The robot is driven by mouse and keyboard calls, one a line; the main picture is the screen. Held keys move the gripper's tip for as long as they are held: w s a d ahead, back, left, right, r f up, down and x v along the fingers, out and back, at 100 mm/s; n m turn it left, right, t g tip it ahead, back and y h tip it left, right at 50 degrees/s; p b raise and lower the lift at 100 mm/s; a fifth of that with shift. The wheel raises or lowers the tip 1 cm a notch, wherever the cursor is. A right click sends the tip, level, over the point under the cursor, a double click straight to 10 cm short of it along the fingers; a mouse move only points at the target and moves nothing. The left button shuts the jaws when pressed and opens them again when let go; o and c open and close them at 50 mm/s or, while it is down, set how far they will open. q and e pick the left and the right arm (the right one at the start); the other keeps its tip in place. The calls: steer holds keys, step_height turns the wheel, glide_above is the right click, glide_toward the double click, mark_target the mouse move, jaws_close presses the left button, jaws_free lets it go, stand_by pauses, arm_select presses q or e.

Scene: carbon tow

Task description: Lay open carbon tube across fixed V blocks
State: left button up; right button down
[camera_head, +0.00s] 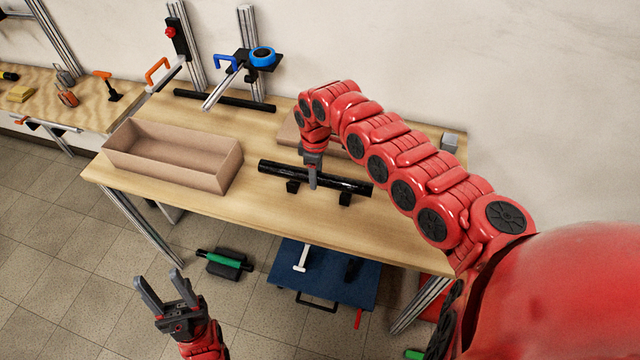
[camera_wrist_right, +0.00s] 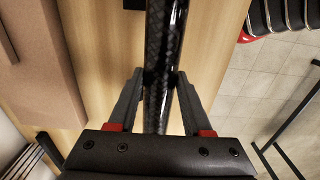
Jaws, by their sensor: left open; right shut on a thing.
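The black carbon tube (camera_head: 345,183) runs left to right above the bench, its weave visible in the right wrist view (camera_wrist_right: 167,45). Two small black V blocks, the left one (camera_head: 292,187) and the right one (camera_head: 345,199), show beneath it. The tube lies across them or just over them; I cannot tell whether it touches both. My right gripper (camera_head: 312,183) points down and is shut on the tube near its middle, with a finger on each side in the wrist view (camera_wrist_right: 158,88). My left gripper (camera_head: 159,276) is open and empty, low in front of the bench.
An open cardboard-brown box (camera_head: 170,165) stands left on the wooden bench (camera_head: 240,205). A dark bar (camera_head: 225,100) lies at the back edge. Behind my right arm is a brown block (camera_head: 288,133). Below are a blue case (camera_head: 325,275) and a green-and-black roller-like item (camera_head: 225,262).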

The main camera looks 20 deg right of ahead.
steer(key=shift+w+d+p, duration=0.3)
steer(key=shift+w+d, duration=0.05)
steer(key=shift+w, duration=0.1)
steer(key=f, duration=0.1)
steer(key=p, duration=0.1)
steer(key=f, duration=0.1)
steer(key=shift+w+d+f+p, duration=0.3)
steer(key=shift+d+p, duration=0.1)
steer(key=shift+d+f, duration=0.1)
steer(key=shift+f, duration=0.4)
steer(key=shift+f, duration=0.1)
